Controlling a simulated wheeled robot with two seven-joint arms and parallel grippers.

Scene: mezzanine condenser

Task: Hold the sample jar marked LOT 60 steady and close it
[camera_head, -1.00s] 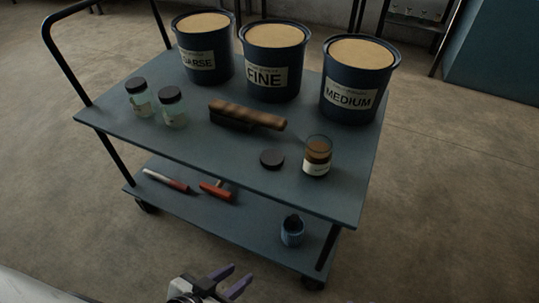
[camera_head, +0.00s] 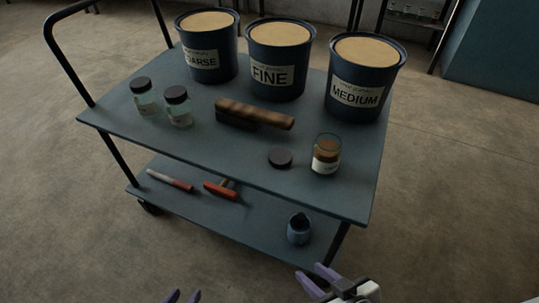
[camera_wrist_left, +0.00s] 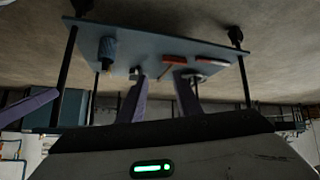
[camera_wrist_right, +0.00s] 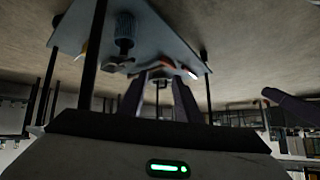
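An open glass jar (camera_head: 326,155) with brown contents and a white label stands upright near the right front of the cart's top. Its label is too small to read. A loose dark lid (camera_head: 280,157) lies flat just left of it. Two closed jars with dark lids, a nearer one (camera_head: 178,106) and a farther one (camera_head: 144,96), stand at the left; their lot marks are unreadable. My left gripper (camera_head: 183,296) and my right gripper (camera_head: 318,281) are both open and empty, low in front of the cart, away from the jars. Their spread fingers show in the wrist views.
A wooden-handled brush (camera_head: 254,114) lies mid-top on the cart (camera_head: 200,150). Three buckets, COARSE (camera_head: 209,45), FINE (camera_head: 279,60) and MEDIUM (camera_head: 361,80), stand along the back. The lower shelf holds red-handled tools (camera_head: 221,189) and a blue container (camera_head: 299,230). The top's front strip is clear.

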